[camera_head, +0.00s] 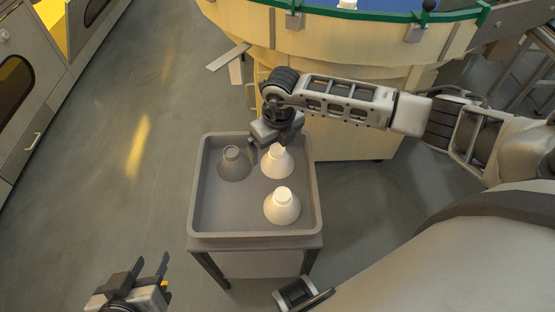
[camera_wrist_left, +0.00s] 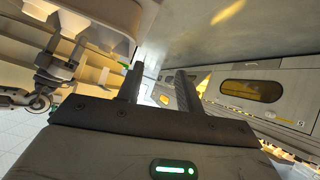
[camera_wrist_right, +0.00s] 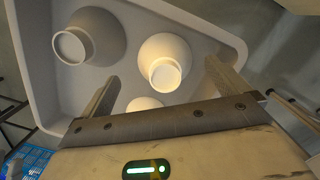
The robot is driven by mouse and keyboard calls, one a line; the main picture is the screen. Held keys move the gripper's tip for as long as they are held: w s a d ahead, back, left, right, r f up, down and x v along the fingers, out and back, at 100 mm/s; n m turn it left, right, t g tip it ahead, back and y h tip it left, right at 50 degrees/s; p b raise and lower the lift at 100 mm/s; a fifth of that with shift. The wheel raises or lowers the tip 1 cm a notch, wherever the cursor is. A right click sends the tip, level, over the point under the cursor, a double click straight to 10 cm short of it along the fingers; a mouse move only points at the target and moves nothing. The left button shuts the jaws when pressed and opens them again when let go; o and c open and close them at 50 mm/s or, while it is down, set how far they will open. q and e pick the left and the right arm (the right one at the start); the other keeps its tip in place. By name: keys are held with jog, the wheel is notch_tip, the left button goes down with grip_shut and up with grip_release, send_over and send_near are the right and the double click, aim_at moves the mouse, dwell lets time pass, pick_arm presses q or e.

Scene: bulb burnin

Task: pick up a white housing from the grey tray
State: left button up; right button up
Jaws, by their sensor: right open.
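The grey tray (camera_head: 198,225) stands on a small table in the head view. In it are a white housing (camera_head: 281,209) near the front right, a second white housing (camera_head: 279,166) at the back right, and a darker grey housing (camera_head: 234,165) at the back left. My right gripper (camera_head: 266,147) is low over the back of the tray and partly hides the back housing. In the right wrist view my open right gripper (camera_wrist_right: 161,73) has a bright housing (camera_wrist_right: 163,62) in line between its fingers; contact cannot be told. My left gripper (camera_head: 149,273) is open and empty, clear of the tray.
A large round cream machine (camera_head: 350,70) with a green rim stands right behind the tray. Cabinets (camera_head: 30,90) line the left side. The floor (camera_head: 110,190) left of the tray is clear. The tray's raised rim surrounds the housings.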

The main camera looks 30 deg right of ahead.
aim_at(278, 149)
jog(key=f, duration=0.2)
jog(key=f+b, duration=0.1)
jog(key=f, duration=0.1)
jog(key=shift+s+d, duration=0.1)
jog(key=shift+d, duration=0.15)
jog(key=shift+f, duration=0.55)
jog(key=c, duration=0.8)
pick_arm(q)
jog(key=shift+w+d+f, duration=0.1)
jog(key=shift+d+f, duration=0.1)
jog(key=shift+f, duration=0.3)
jog(key=shift+w+d+f, duration=0.1)
jog(key=shift+d+f, duration=0.05)
jog(key=shift+f, duration=0.3)
pick_arm(e)
jog(key=shift+c, duration=0.6)
jog(key=shift+r, duration=0.1)
